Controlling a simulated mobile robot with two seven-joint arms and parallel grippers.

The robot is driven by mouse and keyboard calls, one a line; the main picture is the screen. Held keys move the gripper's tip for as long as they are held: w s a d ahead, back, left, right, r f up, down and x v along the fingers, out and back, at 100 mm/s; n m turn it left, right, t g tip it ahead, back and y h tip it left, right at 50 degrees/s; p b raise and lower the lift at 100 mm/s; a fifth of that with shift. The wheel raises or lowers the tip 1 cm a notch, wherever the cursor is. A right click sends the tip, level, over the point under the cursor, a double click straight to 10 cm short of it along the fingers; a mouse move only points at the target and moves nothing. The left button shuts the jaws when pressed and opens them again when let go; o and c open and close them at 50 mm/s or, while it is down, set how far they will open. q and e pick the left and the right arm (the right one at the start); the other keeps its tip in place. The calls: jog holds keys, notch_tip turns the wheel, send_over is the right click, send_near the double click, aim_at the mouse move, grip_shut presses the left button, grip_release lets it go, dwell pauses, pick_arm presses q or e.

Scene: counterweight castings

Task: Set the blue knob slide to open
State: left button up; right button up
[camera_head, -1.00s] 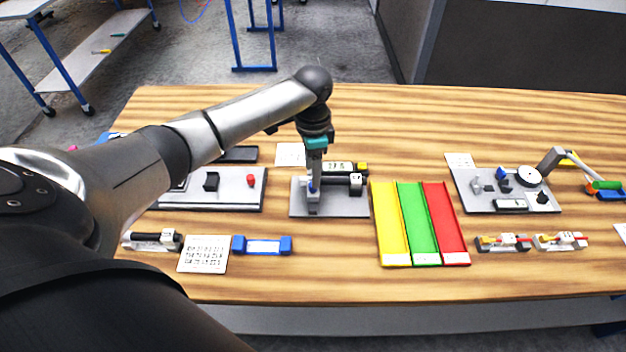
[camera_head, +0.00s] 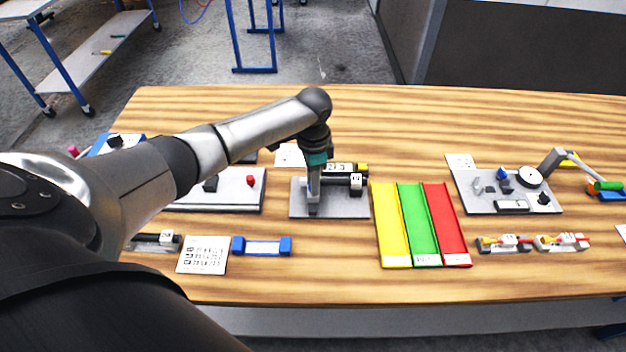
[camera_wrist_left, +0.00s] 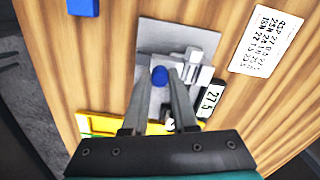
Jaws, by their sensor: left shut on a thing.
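The blue knob (camera_wrist_left: 159,76) sits on a grey slide fixture, whose base plate (camera_head: 340,208) lies near the middle of the table. My left gripper (camera_head: 314,204) points down over the left part of this plate. In the left wrist view its two fingers (camera_wrist_left: 157,78) are on either side of the blue knob, and it is shut on it. In the head view the fingers largely hide the knob. A display (camera_wrist_left: 209,98) reading about 27.5 stands beside the slide blocks. Which end of the slide means open cannot be read. My right gripper is not in view.
Yellow, green and red trays (camera_head: 420,225) lie right of the plate. A panel with a red button (camera_head: 250,181) is to the left. A blue-ended block (camera_head: 262,246) and a printed card (camera_head: 203,254) lie in front. Another fixture plate (camera_head: 475,203) stands right.

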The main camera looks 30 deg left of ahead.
pick_arm(q)
grip_shut()
dwell(0.8)
